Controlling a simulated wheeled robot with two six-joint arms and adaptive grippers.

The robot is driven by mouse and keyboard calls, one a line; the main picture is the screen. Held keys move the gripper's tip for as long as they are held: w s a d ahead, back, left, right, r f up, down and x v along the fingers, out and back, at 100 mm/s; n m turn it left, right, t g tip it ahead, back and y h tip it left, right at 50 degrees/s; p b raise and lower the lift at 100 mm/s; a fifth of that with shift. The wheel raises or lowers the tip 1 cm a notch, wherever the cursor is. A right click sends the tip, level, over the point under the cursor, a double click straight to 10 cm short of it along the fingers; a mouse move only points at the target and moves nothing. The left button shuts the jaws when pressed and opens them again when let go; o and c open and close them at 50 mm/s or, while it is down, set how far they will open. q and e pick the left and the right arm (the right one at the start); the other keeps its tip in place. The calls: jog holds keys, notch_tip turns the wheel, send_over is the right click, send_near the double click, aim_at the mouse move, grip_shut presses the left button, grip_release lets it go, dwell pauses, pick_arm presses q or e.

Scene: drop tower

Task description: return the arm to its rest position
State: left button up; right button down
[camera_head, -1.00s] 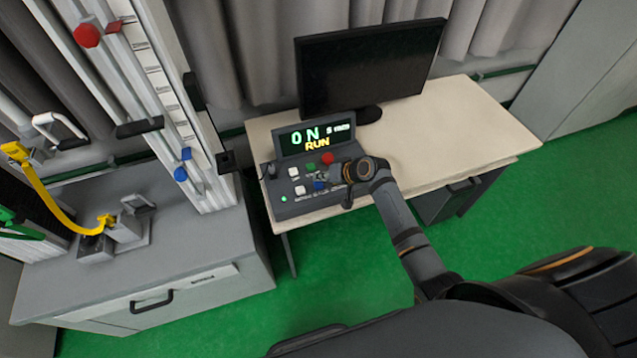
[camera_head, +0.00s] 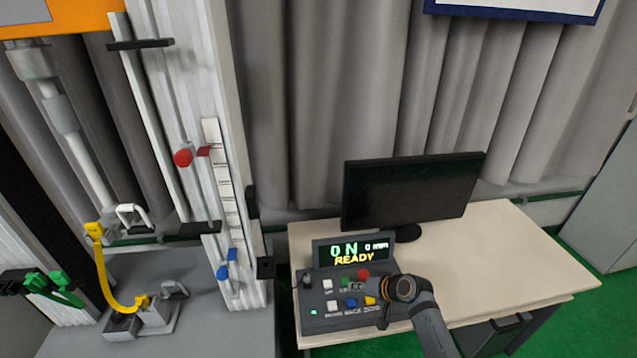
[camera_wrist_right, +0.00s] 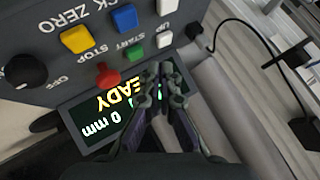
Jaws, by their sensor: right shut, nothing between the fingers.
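My right arm comes in from the lower right in the head view. Its gripper (camera_head: 358,288) is over the sloped button panel of the control box (camera_head: 318,322). In the wrist view the right gripper (camera_wrist_right: 160,72) is shut and empty, its fingertips close together near the green START button (camera_wrist_right: 135,52) and a white button (camera_wrist_right: 164,39). I cannot tell whether they touch the panel. My left gripper is not in view.
A black monitor (camera_head: 412,192) stands behind the control box on the pale desk (camera_head: 510,250). The desk's right part is clear. A tall rail tower (camera_head: 205,95) with red and blue parts stands to the left, beside a yellow curved piece (camera_head: 107,282).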

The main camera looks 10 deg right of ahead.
jog(key=s+d+r+n+g+h, duration=0.1)
jog(key=s+d+r+g+h, duration=0.15)
jog(key=s, duration=1.05)
jog(key=s+d+r+n+g+h, duration=0.1)
jog(key=s+d+r+h, duration=0.25)
jog(key=s, duration=0.95)
jog(key=s+d+f+g+b, duration=0.1)
jog(key=d+f, duration=0.1)
jog(key=f, duration=1.1)
jog(key=s+d+f, duration=0.1)
jog(key=f, duration=1.2)
jog(key=s+d+f+g+b, duration=0.1)
jog(key=s+f, duration=1.8)
jog(key=shift+d+b, duration=0.2)
jog(key=shift+b, duration=0.15)
jog(key=shift+s+f+g, duration=0.1)
jog(key=shift+g, duration=0.15)
